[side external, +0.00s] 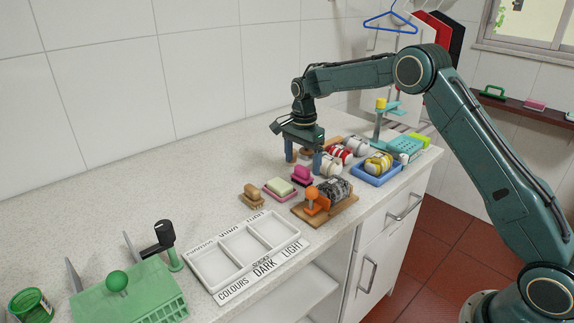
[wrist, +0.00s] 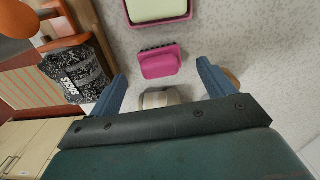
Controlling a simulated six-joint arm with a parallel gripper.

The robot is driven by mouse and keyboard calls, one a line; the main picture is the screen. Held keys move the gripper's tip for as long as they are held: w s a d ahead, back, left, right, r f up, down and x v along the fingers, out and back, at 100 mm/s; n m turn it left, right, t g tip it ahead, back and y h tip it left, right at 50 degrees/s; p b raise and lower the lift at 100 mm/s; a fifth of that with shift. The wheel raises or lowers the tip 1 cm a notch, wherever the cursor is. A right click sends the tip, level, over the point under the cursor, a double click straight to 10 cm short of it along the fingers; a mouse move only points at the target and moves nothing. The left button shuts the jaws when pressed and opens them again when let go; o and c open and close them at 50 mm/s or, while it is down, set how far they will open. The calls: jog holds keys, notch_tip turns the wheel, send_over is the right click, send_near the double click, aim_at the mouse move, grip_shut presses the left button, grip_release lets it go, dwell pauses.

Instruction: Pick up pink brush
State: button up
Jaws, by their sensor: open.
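The pink brush (side external: 302,174) stands on the pale speckled counter, in front of my gripper in the side view. In the wrist view the pink brush (wrist: 160,62) lies ahead of the space between the fingers, with dark bristles along its far edge. My gripper (side external: 304,162) points down over the counter with its blue fingers apart. In the wrist view my gripper (wrist: 160,75) is open, and nothing is held between its fingers. A beige rounded thing (wrist: 160,97) shows between the fingers, partly hidden by the gripper body.
A pink dish with pale soap (side external: 280,188) and a wooden brush (side external: 252,195) sit nearby. A wooden board with a dark roll and orange knob (side external: 345,208) is close in front. A blue tray (side external: 372,180) stands right; a white sorting tray (side external: 212,278) lies left.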

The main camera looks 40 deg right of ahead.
aim_at(302, 167)
jog(key=shift+f, duration=2.1)
jog(key=c, duration=1.1)
